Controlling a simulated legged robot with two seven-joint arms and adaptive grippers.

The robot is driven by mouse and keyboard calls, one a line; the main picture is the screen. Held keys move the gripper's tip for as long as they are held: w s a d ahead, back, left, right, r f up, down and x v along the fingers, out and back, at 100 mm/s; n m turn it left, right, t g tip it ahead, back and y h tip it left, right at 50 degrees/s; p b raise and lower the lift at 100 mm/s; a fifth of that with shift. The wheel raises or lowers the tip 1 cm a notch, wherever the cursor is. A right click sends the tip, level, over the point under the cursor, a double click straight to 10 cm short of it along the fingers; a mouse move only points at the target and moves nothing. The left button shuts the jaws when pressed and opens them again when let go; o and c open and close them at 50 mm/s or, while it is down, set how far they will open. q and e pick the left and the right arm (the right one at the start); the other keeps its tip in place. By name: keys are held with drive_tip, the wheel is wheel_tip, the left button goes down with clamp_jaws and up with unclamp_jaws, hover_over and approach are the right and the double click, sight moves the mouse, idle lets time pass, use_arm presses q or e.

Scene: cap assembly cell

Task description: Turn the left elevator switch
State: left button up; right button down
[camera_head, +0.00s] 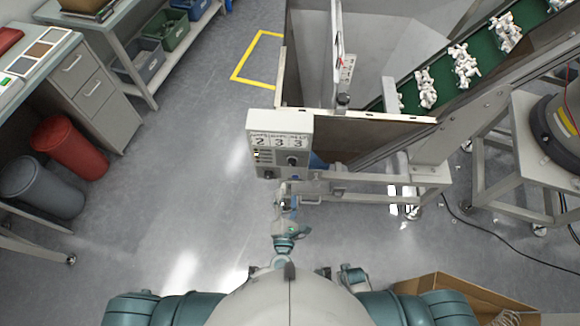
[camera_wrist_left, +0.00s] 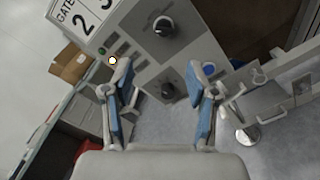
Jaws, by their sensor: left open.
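The lower-left switch (camera_head: 268,174) appears in the left wrist view (camera_wrist_left: 168,91) between the fingertips. The upper-right switch (camera_head: 292,160) lies farther up the panel in the left wrist view (camera_wrist_left: 163,25). No label naming an elevator switch is legible. My left gripper (camera_head: 287,200) is just below the box, its blue-padded fingers (camera_wrist_left: 163,88) apart, one on each side of the lower-left switch. I cannot tell whether they touch it. My right gripper's fingers do not show.
A green conveyor (camera_head: 440,88) with white parts rises to the right behind the box. A cardboard box (camera_head: 440,287) stands at lower right. Red (camera_head: 70,147) and grey (camera_head: 40,187) bins stand left; the floor between is clear.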

sight(294, 166)
use_arm(q)
drive_tip(key=w, duration=0.3)
drive_tip(key=w+d, duration=0.1)
drive_tip(key=w, duration=0.3)
drive_tip(key=w+d, duration=0.1)
drive_tip(key=w, duration=0.2)
drive_tip(key=shift+w+d, duration=0.2)
drive_tip(key=shift+w, duration=0.05)
drive_tip(key=shift+w+a, duration=0.2)
drive_tip(key=shift+w, duration=0.1)
drive_tip(key=shift+w+a, duration=0.15)
drive_tip(key=shift+a, duration=0.25)
drive_tip(key=shift+d, duration=0.45)
clamp_jaws()
